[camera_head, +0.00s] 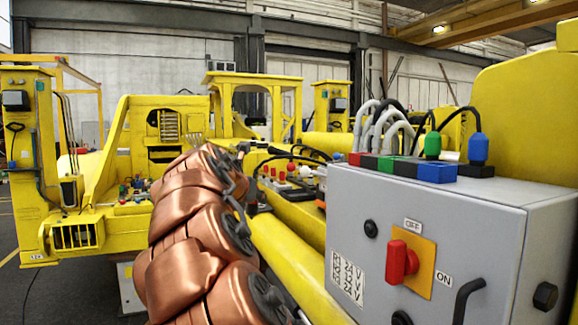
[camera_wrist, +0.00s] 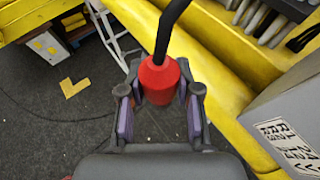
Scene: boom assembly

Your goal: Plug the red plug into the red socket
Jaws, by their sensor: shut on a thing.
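My gripper (camera_wrist: 160,100) is shut on the red plug (camera_wrist: 158,80), with one finger on each side of it. A black cable rises from the plug toward the top of the wrist view. The plug is held in the air, away from the grey control box. The red socket (camera_head: 355,158) is the leftmost in the row of coloured sockets on top of the box in the head view. In that view my copper arm reaches away left of the box; I cannot make out the plug there.
The grey box (camera_head: 345,215) stands at right, with a red rotary switch (camera_head: 402,262) on its front. Green (camera_head: 432,145) and blue (camera_head: 478,149) plugs stand upright on top. Yellow boom parts (camera_head: 290,265) lie beside my arm. Dark floor (camera_wrist: 60,120) shows below my gripper.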

